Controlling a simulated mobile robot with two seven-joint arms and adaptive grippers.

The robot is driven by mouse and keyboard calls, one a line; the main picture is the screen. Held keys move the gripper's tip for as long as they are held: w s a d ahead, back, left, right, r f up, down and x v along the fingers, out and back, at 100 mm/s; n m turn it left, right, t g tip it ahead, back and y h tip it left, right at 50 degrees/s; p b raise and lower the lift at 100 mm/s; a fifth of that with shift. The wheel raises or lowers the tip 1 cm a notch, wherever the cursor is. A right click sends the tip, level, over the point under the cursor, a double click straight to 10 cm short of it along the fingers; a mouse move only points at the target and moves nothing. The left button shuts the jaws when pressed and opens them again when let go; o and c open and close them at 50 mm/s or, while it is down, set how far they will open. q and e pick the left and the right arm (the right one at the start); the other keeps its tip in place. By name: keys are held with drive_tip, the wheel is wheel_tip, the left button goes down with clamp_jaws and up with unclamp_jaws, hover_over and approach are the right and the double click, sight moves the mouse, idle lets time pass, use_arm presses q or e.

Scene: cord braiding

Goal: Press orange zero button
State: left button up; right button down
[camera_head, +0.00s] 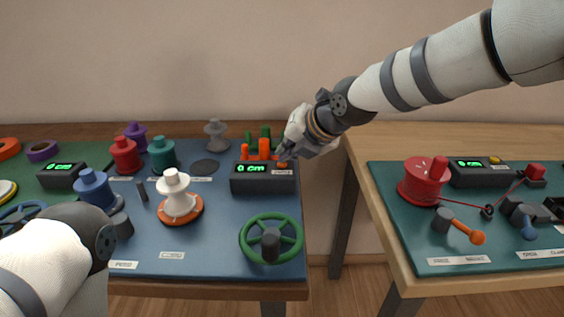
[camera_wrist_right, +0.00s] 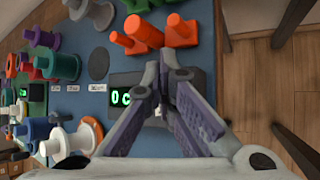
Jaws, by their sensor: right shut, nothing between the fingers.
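The orange zero button (camera_head: 282,164) sits on the right end of the top of the black counter box (camera_head: 262,184), whose green display reads 0 cm. My right gripper (camera_head: 283,155) is shut and empty, with its tips at the button; I cannot tell whether they touch it. In the right wrist view the shut fingertips (camera_wrist_right: 165,72) are over the counter box (camera_wrist_right: 120,84), and they hide the button. My left arm shows at the lower left in the head view, but its gripper fingers are not visible.
Orange pegs (camera_head: 248,151) and green pegs stand just behind the counter box. A green handwheel (camera_head: 271,239) is in front of it, and a white spool (camera_head: 178,197) is to its left. A gap separates this table from the right one with the red spool (camera_head: 424,180).

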drive_tip(key=shift+r, duration=0.65)
drive_tip(key=shift+r, duration=0.1)
drive_tip(key=shift+r+p, duration=0.6)
drive_tip(key=shift+r, duration=1.85)
